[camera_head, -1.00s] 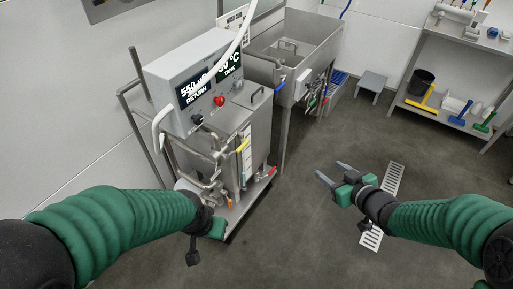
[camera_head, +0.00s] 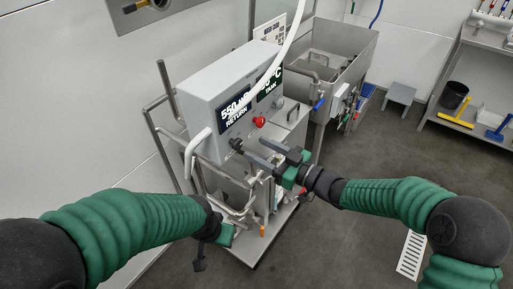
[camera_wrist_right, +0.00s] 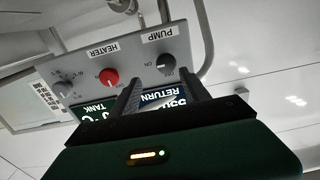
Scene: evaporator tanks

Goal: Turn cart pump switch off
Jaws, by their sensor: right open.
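The cart pump switch is a black knob under the PUMP label on the grey control box (camera_head: 205,88). It shows in the head view (camera_head: 236,144) and in the right wrist view (camera_wrist_right: 166,61). Small marks beside it are too small to read surely, so I cannot tell its setting. My right gripper (camera_head: 254,148) is open, its fingers pointing at the box front close to the knob. In the right wrist view, the knob lies just beyond the gap between the fingertips (camera_wrist_right: 160,76); contact is unclear.
The red heater knob (camera_head: 259,121) sits beside the pump knob, and a grey knob (camera_wrist_right: 62,89) lies beyond it. A white hose crosses above the box. Cart pipes and valves are below my right gripper.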

